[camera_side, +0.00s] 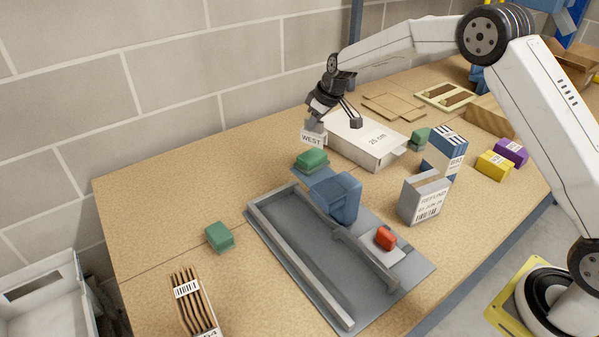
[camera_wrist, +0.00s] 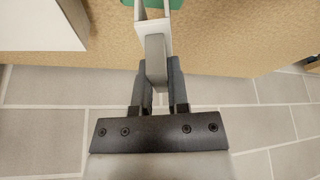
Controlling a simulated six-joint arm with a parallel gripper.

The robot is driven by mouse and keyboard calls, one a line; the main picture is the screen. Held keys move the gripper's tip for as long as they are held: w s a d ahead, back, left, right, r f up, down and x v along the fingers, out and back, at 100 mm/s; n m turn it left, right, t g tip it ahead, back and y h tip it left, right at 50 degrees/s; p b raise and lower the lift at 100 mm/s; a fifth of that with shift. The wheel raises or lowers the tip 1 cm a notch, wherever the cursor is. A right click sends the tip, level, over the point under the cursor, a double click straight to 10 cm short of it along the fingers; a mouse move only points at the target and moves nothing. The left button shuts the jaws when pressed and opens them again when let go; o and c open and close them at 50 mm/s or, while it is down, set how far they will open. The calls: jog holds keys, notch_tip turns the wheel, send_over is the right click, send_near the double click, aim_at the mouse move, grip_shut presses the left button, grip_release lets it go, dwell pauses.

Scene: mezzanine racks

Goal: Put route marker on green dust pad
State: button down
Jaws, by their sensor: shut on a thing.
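The route marker (camera_side: 311,138) is a small white sign reading WEST on a grey block. My gripper (camera_side: 331,118) is shut on the grey block, which also shows between the fingers in the wrist view (camera_wrist: 156,62). The sign hangs just above and behind a green pad (camera_side: 311,159) lying on a blue-grey square; I cannot tell whether they touch. A green edge shows beyond the marker in the wrist view (camera_wrist: 152,4). Two other green blocks lie on the bench, one at the left (camera_side: 219,236) and one behind the blue-striped box (camera_side: 420,137).
A white 25 cm box (camera_side: 372,137) lies close right of my gripper. A REFUND box (camera_side: 424,197) is at right. The bench at left is mostly clear.

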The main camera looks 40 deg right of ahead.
aim_at(314, 130)
jog(key=shift+w+f, duration=0.15)
jog(key=shift+f, duration=1.6)
jog(key=shift+f, duration=0.15)
jog(key=c, duration=0.6)
grip_release()
jog(key=v, duration=1.2)
